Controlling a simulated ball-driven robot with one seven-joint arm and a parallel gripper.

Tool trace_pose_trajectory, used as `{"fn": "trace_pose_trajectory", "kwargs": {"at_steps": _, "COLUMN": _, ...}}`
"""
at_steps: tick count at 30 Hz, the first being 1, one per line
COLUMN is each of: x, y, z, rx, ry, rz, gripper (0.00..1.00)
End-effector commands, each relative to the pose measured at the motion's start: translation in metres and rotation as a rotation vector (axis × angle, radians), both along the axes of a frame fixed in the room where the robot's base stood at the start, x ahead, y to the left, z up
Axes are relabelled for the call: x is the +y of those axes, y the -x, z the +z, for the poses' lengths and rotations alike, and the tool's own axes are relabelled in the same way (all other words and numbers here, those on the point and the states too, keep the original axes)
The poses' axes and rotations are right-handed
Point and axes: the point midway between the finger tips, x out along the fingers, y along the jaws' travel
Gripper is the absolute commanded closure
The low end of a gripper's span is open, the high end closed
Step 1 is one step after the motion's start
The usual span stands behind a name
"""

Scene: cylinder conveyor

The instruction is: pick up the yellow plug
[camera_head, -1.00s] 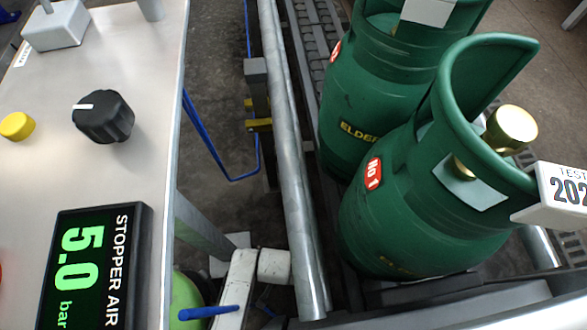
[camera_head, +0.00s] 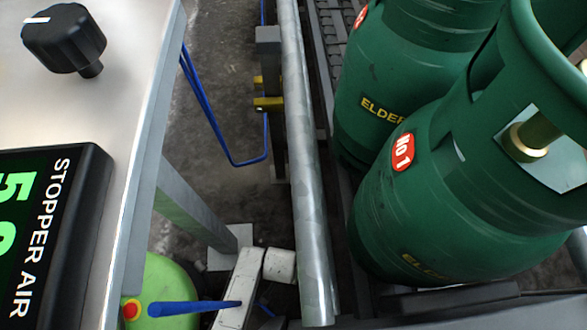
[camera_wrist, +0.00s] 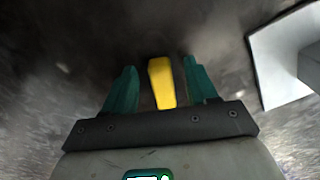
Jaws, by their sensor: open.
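A yellow piece, which looks like the plug (camera_wrist: 161,84), stands out in the wrist view between the two teal fingers of my gripper (camera_wrist: 159,66). It is long, narrow and slightly tilted. The fingers are apart, with a gap on either side of the yellow piece, and I see no clear contact. I cannot make out my gripper or the plug for certain in the head view.
A steel panel (camera_head: 125,100) with a black knob (camera_head: 65,38) and a pressure display (camera_head: 45,230) stands at left. Green gas cylinders (camera_head: 440,215) stand on the conveyor behind a metal rail (camera_head: 307,180). A blue hose (camera_head: 210,120) hangs between. A white plate (camera_wrist: 268,62) lies right of my gripper.

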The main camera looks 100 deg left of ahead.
Motion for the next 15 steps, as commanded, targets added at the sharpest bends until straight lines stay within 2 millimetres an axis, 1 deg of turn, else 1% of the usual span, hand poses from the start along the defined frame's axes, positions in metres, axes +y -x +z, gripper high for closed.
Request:
{"fn": "trace_pose_trajectory", "kwargs": {"at_steps": 6, "x": 0.0002, "y": 0.0000, "z": 0.0006, "rx": 0.000, "ry": 0.000, "rz": 0.000, "gripper": 0.44}}
{"fn": "trace_pose_trajectory", "kwargs": {"at_steps": 15, "x": 0.0001, "y": 0.0000, "z": 0.0006, "rx": 0.000, "ry": 0.000, "rz": 0.000, "gripper": 0.72}}
